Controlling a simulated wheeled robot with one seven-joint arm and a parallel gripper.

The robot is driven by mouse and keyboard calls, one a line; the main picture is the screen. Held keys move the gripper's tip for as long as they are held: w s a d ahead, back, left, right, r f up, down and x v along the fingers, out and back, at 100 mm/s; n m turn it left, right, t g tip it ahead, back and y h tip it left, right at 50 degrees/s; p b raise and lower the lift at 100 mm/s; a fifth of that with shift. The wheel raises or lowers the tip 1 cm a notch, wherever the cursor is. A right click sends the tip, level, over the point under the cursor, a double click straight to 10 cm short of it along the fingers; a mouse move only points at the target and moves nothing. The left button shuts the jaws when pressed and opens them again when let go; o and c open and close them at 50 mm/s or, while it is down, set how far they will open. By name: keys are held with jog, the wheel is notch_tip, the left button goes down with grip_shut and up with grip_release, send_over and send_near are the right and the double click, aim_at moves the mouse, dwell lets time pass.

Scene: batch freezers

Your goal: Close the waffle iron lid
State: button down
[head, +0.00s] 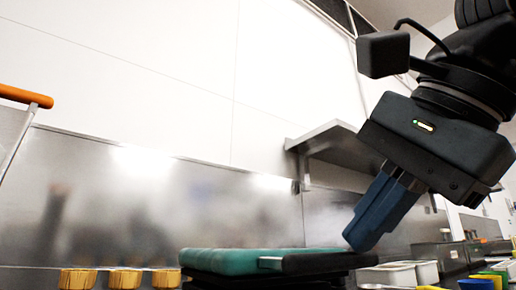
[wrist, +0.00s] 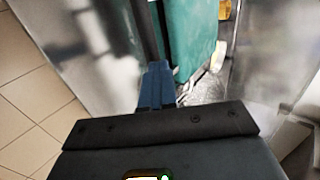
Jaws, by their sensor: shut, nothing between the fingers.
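The waffle iron has a teal lid (head: 225,262) with a black part (head: 315,263) at its right end, low in the middle of the head view. The lid lies about level over a dark base that is mostly cut off by the frame. I cannot tell if it is fully down. My gripper (head: 357,242) is shut and empty, its blue fingers tilted down just above the black end, and I cannot tell if they touch. In the wrist view my gripper (wrist: 157,72) points beside the teal lid (wrist: 188,40).
Three yellow-brown cups, one of them here (head: 125,279), stand left of the iron. White containers (head: 388,274) and small colored items (head: 476,284) are at the right. A metal shelf (head: 335,138) hangs on the back wall. An orange-handled bar (head: 26,97) is at far left.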

jog(key=p+v, duration=0.5)
jog(key=v, duration=0.7)
jog(key=shift+r, duration=0.4)
jog(key=shift+w, duration=0.1)
